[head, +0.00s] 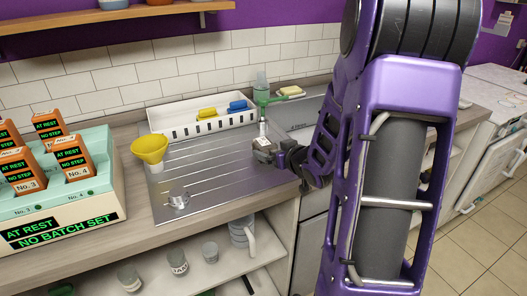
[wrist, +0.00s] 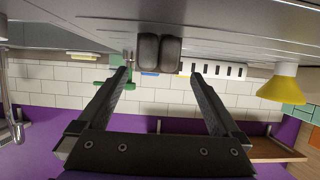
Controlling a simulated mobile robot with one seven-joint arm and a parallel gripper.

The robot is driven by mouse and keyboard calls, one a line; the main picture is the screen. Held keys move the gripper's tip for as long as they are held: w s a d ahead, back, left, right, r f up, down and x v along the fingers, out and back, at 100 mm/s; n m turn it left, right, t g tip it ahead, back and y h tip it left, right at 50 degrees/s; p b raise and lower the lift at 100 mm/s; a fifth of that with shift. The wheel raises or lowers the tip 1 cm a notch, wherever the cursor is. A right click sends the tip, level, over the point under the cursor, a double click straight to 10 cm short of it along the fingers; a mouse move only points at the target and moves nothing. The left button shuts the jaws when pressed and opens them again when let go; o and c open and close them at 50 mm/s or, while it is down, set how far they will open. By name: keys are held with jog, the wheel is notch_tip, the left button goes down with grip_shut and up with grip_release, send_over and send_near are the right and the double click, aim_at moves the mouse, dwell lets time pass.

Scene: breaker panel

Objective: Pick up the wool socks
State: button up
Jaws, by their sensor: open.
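Two dark grey, rounded lumps side by side, which look like the wool socks (wrist: 160,53), show at the top centre of the upside-down wrist view. They appear to rest on the counter surface, between and beyond my fingertips. My gripper (wrist: 160,74) is open, with one finger on each side of the lumps in the picture and nothing held. I cannot tell the exact distance to them. In the head view my gripper (head: 268,153) is small and partly hidden by my arm, over the right of the metal drainboard. I cannot make out the socks there.
A yellow funnel (head: 150,149) stands on the drainboard (head: 212,165). A white slotted rack (head: 190,126) holds yellow and blue items behind it. A green-handled item (head: 263,100) rises close behind my gripper.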

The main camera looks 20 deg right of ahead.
aim_at(266, 145)
jog(key=x, duration=0.6)
jog(key=shift+w+d+r+b, duration=0.15)
jog(key=shift+w+b, duration=0.15)
jog(key=c, duration=1.4)
